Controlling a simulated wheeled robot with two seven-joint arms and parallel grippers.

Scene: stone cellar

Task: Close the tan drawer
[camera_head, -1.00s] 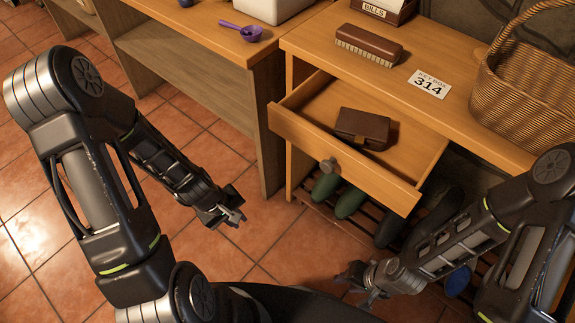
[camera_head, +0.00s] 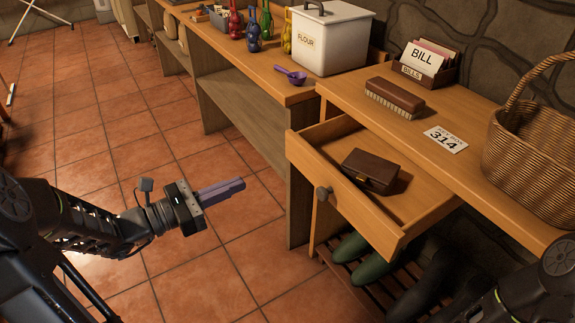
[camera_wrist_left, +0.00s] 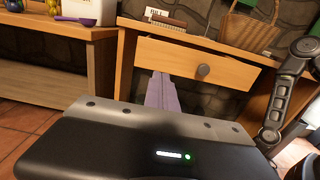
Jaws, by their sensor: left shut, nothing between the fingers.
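In the left wrist view, the drawer front (camera_wrist_left: 185,62) and knob (camera_wrist_left: 203,71) show beyond my shut fingers (camera_wrist_left: 162,95). My right arm shows at the lower right of the head view, but its gripper is out of frame.
On the table are a brush (camera_head: 395,97), a number card (camera_head: 446,139), a bill box (camera_head: 430,66) and a wicker basket (camera_head: 530,140). Green boots (camera_head: 352,246) stand on a rack below. A purple scoop (camera_head: 291,76) and flour tin (camera_head: 330,38) stand on the left counter. Floor before the drawer is open.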

